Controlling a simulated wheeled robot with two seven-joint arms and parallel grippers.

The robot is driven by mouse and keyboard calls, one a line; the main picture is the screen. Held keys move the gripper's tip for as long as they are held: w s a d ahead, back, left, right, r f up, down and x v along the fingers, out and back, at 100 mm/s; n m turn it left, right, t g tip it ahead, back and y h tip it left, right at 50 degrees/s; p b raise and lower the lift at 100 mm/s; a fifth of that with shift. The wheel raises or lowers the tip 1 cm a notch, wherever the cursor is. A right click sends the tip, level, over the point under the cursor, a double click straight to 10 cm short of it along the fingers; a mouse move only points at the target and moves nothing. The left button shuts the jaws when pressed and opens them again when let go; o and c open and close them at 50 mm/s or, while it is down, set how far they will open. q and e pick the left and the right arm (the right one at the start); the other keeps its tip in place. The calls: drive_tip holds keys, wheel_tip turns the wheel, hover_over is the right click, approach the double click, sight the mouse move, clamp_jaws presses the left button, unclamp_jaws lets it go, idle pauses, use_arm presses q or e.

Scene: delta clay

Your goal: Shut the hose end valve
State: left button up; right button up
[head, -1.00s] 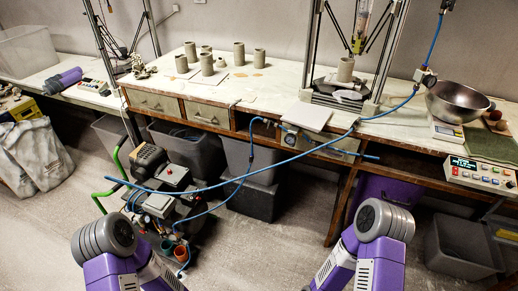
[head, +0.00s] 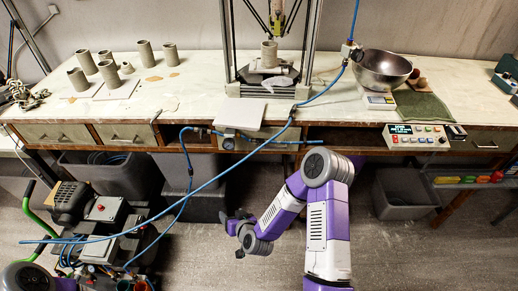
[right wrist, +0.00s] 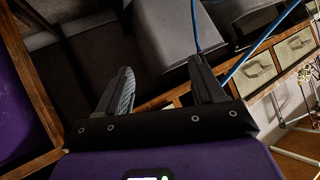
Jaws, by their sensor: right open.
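A blue hose (head: 215,178) runs from the machine at lower left up to the bench edge, then to a small grey fitting with a blue tube (head: 351,50) beside the steel bowl. Which part is the hose end valve, and its handle position, I cannot tell. A round gauge with fittings (head: 228,142) sits on the bench front under a pale board. My right gripper (head: 236,228) is low in front of the bench, apart from the hose. In the right wrist view it is open and empty (right wrist: 160,70), with dark bins beyond. My left gripper is out of view.
Grey bins (head: 404,190) stand beneath. The compressor-like machine (head: 90,215) stands at lower left. Floor is open at lower right.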

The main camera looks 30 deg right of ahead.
drive_tip(key=w+d+r+m+t+h, duration=0.25)
drive_tip(key=d+r+h, duration=0.25)
drive_tip(key=d+r, duration=0.35)
drive_tip(key=t+h, duration=0.2)
drive_tip(key=h, duration=0.2)
approach(260, 148)
drive_tip(key=shift+m+g, duration=0.25)
drive_tip(key=shift+m, duration=0.2)
drive_tip(key=x, duration=0.7)
drive_tip(key=shift+w+d+r+b, duration=0.1)
drive_tip(key=shift+w+r+b, duration=0.15)
drive_tip(key=shift+w+b, duration=0.15)
drive_tip(key=shift+c, duration=0.3)
drive_tip(key=c, duration=1)
